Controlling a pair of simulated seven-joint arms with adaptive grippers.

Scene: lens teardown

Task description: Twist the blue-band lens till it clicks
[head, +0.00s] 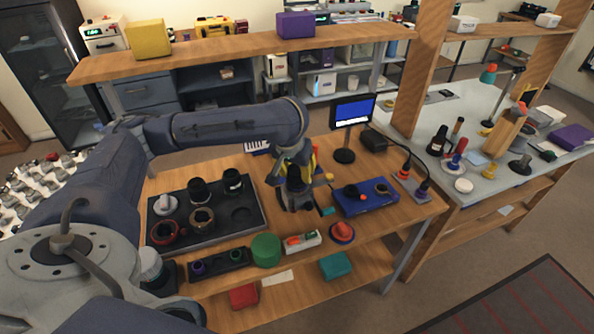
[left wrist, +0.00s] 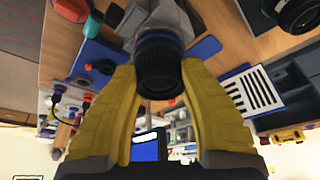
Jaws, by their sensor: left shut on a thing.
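My left gripper (head: 295,190) reaches down over the middle of the bench. In the left wrist view its yellow fingers (left wrist: 160,90) are shut on a lens (left wrist: 160,68) with a black ribbed barrel. My right gripper is in neither view.
Left of the gripper a dark tray (head: 255,232) holds several lenses and an empty round recess. To the right are a blue unit (head: 373,209) and a small monitor (head: 352,112). A green cylinder (head: 266,249) and a red dome (head: 342,231) stand near the front edge.

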